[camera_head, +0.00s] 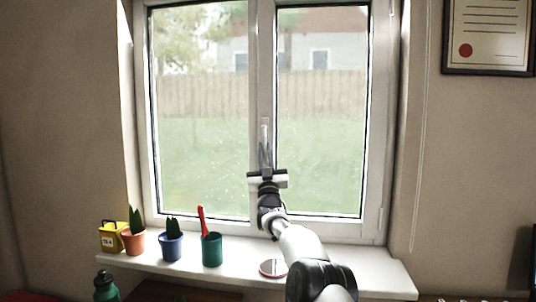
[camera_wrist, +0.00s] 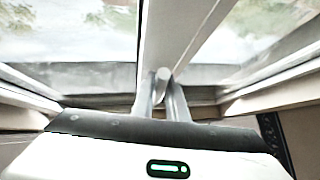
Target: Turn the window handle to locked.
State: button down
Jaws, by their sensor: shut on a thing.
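The window handle (camera_head: 265,132) is a pale grey lever on the middle upright of the white window frame. It looks roughly upright in the head view, with its lower part hidden by my gripper (camera_head: 266,160). In the wrist view the rounded end of the handle (camera_wrist: 163,73) shows between the two fingers of my gripper (camera_wrist: 162,92). The fingers are shut on the handle, one on each side of it. No lock marking is legible.
A white sill (camera_head: 340,272) runs below the window. On it stand an orange plant pot (camera_head: 133,242), a blue plant pot (camera_head: 171,246), a green cup (camera_head: 211,250) with a red item, a yellow box (camera_head: 112,237) and a round disc (camera_head: 273,268). A framed certificate (camera_head: 489,35) hangs at right.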

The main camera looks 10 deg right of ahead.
jog(key=shift+w+a+m+h, duration=0.15)
jog(key=shift+a+m+h, duration=0.15)
jog(key=shift+m+h, duration=0.7)
jog(key=shift+r+m, duration=0.1)
jog(key=shift+m, duration=0.3)
jog(key=c, duration=1.7)
grip_release()
jog(key=shift+a, duration=0.1)
jog(key=shift+c, duration=0.2)
jog(key=shift+f, duration=0.2)
jog(key=b+v, duration=0.1)
jog(key=v, duration=1.6)
jog(key=shift+a, duration=0.15)
